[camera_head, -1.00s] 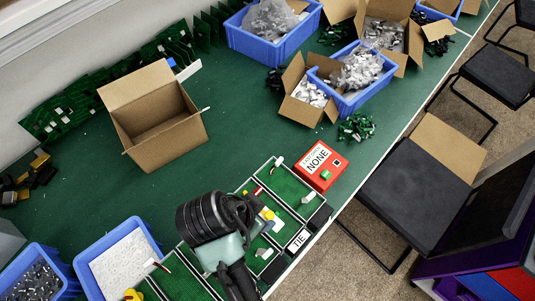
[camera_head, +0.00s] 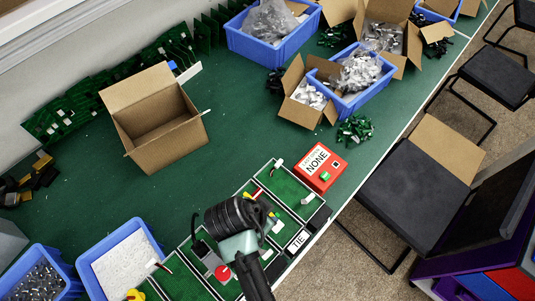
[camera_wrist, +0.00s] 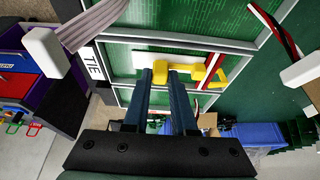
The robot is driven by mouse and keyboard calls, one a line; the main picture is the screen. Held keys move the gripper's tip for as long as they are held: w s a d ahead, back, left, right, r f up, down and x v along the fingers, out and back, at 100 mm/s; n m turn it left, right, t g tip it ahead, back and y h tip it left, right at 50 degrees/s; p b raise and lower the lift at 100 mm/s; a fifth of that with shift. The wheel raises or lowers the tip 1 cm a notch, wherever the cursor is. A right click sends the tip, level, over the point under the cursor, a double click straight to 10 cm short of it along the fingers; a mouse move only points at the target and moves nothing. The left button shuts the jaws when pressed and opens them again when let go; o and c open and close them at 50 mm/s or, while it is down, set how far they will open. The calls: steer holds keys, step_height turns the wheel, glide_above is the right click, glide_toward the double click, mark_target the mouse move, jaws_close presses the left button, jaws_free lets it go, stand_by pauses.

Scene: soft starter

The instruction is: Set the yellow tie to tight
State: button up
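The yellow tie sits on a green panel marked TIE. In the wrist view, a yellow piece (camera_wrist: 159,70) lies between my fingertips and further yellow pieces (camera_wrist: 214,72) lie to its right, beside a white strip. The TIE label (camera_head: 298,240) is at the panel's near edge.
A red box reading NONE (camera_head: 320,167) stands beyond the panels. A red button (camera_head: 223,273) is left of my arm. A grey ribbon cable with a white plug (camera_wrist: 45,51) and red and black wires (camera_wrist: 277,35) flank the panel. An open carton (camera_head: 160,140) stands further back.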

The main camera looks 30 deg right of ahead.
jaws_close()
stand_by(1.0)
